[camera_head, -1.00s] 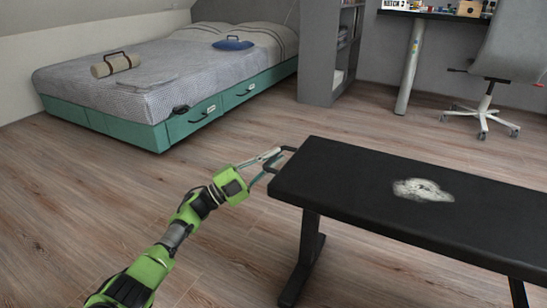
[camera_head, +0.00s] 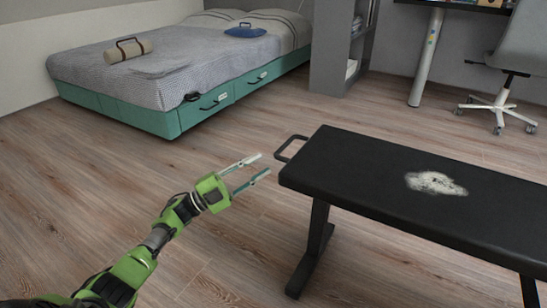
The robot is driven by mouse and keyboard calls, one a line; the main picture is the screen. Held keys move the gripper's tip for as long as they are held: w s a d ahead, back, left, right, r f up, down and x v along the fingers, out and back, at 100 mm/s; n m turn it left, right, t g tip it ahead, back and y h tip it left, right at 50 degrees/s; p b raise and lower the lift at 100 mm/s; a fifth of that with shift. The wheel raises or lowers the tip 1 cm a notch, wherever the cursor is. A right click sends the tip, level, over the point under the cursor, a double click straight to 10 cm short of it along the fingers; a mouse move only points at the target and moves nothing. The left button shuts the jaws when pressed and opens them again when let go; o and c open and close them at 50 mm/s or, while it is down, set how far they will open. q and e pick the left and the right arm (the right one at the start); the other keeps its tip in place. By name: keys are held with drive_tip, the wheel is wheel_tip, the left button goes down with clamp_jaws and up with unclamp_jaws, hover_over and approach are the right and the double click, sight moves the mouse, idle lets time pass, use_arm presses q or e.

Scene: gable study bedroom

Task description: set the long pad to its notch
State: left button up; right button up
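The long pad is a black padded bench top (camera_head: 365,178) on dark legs, at the right of the head view. A whitish worn patch (camera_head: 436,183) shows on its top. A black loop handle (camera_head: 291,148) sticks out from its near left end. My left gripper (camera_head: 260,168) is open and empty, left of the handle and apart from it, its fingers pointing toward the bench. I cannot make out a notch. The bench's right end is cut off by the picture edge. My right gripper is not in view.
A bed with teal drawers (camera_head: 210,107) stands at the back left, bearing a beige roll (camera_head: 128,50) and a blue item (camera_head: 245,31). A grey shelf (camera_head: 340,50) and an office chair (camera_head: 497,103) stand behind the bench. The wooden floor between bed and bench is clear.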

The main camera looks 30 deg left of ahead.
use_arm(q)
drive_tip(key=shift+v, duration=1.65)
